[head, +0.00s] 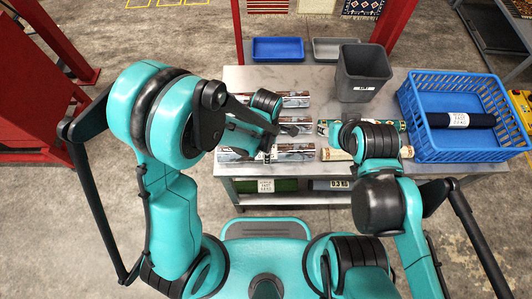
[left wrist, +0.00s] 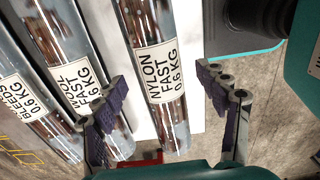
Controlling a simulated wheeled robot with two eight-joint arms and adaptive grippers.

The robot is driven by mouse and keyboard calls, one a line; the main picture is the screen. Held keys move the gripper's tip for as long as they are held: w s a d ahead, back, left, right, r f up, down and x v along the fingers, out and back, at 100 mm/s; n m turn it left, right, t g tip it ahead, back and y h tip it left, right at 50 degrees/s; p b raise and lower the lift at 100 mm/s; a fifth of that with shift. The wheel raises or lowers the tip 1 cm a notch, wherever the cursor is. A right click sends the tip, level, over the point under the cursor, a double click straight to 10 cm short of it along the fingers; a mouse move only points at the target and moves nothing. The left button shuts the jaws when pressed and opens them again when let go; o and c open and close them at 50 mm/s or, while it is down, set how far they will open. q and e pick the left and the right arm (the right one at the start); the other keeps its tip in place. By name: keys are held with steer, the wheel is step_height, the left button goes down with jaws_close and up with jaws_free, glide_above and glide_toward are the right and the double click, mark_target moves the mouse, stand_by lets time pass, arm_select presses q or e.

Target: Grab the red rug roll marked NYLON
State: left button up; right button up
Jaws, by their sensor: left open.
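The roll marked NYLON FAST 0.6 KG (left wrist: 172,120) shows in the left wrist view, with a glossy silver and reddish-brown surface. In the head view, it appears to be the front roll (head: 297,151) of the left group on the bench. My left gripper (left wrist: 168,92) is open, with one finger on each side of this roll's end; I cannot tell whether they touch it. In the head view, the left gripper (head: 292,128) is over the front of the left group. My right gripper (head: 335,130) is over the bench middle; its fingers are mostly hidden.
Rolls marked WOOL (left wrist: 70,62) and BLEEDS (left wrist: 35,105) lie beside it. A grey bin (head: 363,75) stands behind. A blue crate (head: 437,145) holds a dark navy roll (head: 447,120). A beige roll (head: 338,154) lies right of the group. Blue (head: 278,48) and grey trays (head: 330,48) are behind.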

arm_select(q)
step_height(320, 180, down, 5)
steer(key=shift+w+f+b, duration=0.1)
steer(key=shift+w+b, duration=0.05)
steer(key=shift+b, duration=1)
steer(key=shift+a, duration=0.1)
steer(key=shift+c, duration=0.4)
steer(key=shift+r, duration=0.2)
jaws_close()
